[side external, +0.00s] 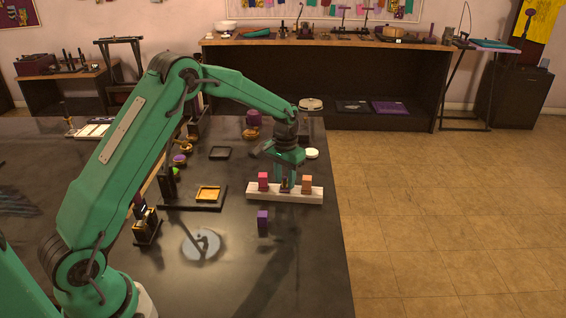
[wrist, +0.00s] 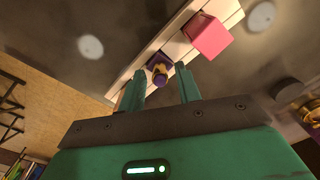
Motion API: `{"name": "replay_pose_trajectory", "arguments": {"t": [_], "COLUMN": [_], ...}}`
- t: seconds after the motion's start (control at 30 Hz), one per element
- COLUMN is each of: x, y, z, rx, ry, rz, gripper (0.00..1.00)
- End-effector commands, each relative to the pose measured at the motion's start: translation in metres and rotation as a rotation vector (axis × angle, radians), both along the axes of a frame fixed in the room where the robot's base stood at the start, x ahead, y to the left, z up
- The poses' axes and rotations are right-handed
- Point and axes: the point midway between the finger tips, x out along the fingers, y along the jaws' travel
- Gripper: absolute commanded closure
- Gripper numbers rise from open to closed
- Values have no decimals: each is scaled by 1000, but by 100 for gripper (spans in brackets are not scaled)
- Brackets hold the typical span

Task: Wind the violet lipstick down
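The violet lipstick (wrist: 158,66) stands in the middle of a white rack (wrist: 141,75), without a cap, showing a violet base and a gold-brown upper part in the wrist view. Whether any violet stick protrudes is too small to tell. My gripper (wrist: 160,80) is open, its two fingers apart, with the lipstick showing between and just beyond the tips. In the side view my gripper (side external: 287,177) points down over the middle of the rack (side external: 285,194) and partly hides the lipstick (side external: 285,187). A violet block like a cap (side external: 263,222) stands on the table in front.
A pink-red capped lipstick (side external: 263,181) and an orange one (side external: 307,184) stand in the rack either side of my gripper. A dark tray with a yellow inset (side external: 207,193) and a round mirror-like disc (side external: 201,244) lie to the left. The table at front right is clear.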

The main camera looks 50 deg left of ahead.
Motion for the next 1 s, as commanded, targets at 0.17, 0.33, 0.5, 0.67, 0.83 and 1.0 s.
{"name": "replay_pose_trajectory", "arguments": {"t": [0.17,0.33,0.5,0.67,0.83,1.0], "x": [0,0,0,0,0,0], "y": [0,0,0,0,0,0], "z": [0,0,0,0,0,0], "rx": [0,0,0,0,0,0], "ry": [0,0,0,0,0,0], "rz": [-134,-264,-391,-464,-477,-475], "gripper": [66,66,66,66,66,82]}}
